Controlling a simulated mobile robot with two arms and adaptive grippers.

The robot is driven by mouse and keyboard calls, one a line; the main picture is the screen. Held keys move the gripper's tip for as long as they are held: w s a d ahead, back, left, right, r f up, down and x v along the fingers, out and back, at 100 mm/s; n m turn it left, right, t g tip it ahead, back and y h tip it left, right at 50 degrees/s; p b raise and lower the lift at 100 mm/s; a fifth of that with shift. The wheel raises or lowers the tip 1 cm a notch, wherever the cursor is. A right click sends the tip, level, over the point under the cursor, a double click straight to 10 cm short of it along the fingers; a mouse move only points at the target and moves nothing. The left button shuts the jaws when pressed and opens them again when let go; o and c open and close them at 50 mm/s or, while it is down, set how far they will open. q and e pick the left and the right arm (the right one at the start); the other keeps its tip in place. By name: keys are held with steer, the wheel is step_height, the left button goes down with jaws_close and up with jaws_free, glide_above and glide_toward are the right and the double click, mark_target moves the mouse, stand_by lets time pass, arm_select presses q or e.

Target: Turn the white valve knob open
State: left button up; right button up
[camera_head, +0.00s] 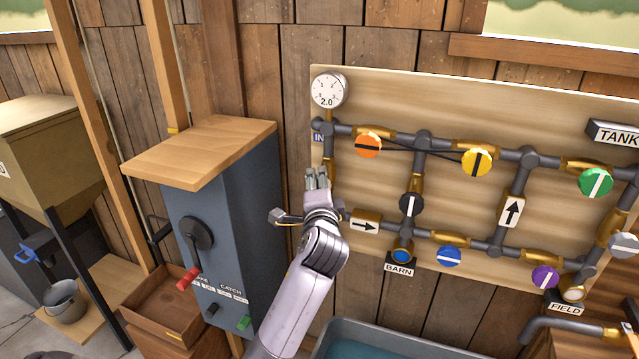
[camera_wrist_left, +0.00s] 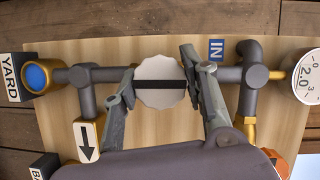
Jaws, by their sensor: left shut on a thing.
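The white valve knob (camera_wrist_left: 160,80) is a scalloped disc with a black bar across it, seen in the left wrist view. The bar lies in line with the pipe running from the YARD outlet side to the IN side. My left gripper (camera_head: 316,178) is at the left end of the pipe board, below the gauge, and hides the white knob in the head view. In the wrist view its two fingers stand on either side of the knob's rim, shut on it. My right gripper is not in view.
The pipe board (camera_head: 450,95) also carries an orange knob (camera_head: 369,146), a yellow knob (camera_head: 476,162), a black knob (camera_head: 411,204) and several others. A gauge (camera_head: 328,90) is above. A grey cabinet (camera_head: 245,205) with a wooden top stands close left of my arm.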

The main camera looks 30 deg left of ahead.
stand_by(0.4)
arm_select(q)
steer(key=o, duration=1.2)
steer(key=shift+s, duration=0.1)
steer(key=v, duration=1.2)
steer(key=shift+r, duration=0.1)
steer(key=shift+a, duration=0.1)
